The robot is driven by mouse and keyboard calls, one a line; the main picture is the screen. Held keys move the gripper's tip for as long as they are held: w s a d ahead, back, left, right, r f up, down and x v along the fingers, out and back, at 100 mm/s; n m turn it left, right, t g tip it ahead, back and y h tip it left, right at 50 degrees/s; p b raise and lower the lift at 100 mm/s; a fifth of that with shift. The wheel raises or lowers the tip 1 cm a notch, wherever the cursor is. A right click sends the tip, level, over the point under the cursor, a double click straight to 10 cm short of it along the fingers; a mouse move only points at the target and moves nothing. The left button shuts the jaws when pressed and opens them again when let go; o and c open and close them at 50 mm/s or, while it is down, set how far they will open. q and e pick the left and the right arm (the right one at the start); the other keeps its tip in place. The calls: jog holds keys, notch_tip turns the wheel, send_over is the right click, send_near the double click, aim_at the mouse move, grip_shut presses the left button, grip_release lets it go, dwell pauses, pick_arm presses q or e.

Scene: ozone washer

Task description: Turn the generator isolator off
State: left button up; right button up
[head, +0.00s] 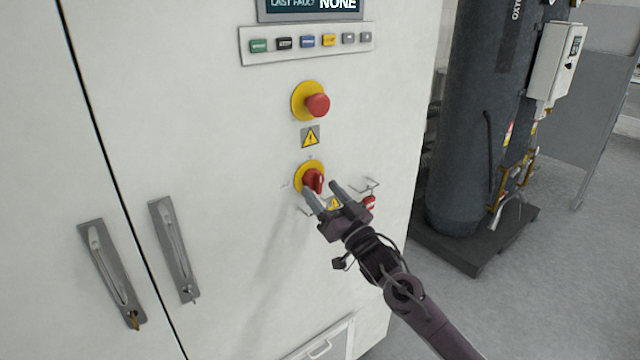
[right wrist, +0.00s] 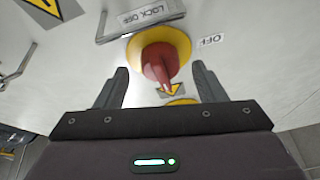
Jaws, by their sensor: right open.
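The isolator is a red rotary handle (head: 314,181) on a round yellow plate, on the white cabinet front below the emergency stop. Its grip bar looks roughly upright. In the right wrist view the red handle (right wrist: 158,62) sits between my fingers, with an "OFF" label (right wrist: 212,41) to its right and an upside-down "LOCK OFF" label (right wrist: 150,14) above. My right gripper (head: 320,187) is open, its fingertips at either side of the handle and close to the panel. I cannot tell whether they touch it. My left gripper is out of view.
A red mushroom emergency stop (head: 317,105) and a row of buttons (head: 308,41) are above the isolator. A red padlock (head: 369,202) is to the right of my fingers. Two door handles (head: 174,250) are at left. A dark tank (head: 475,120) stands at right.

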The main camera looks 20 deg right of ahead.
jog(key=shift+x, duration=0.8)
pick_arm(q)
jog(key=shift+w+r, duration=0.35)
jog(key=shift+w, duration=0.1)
pick_arm(e)
jog(key=c, duration=1)
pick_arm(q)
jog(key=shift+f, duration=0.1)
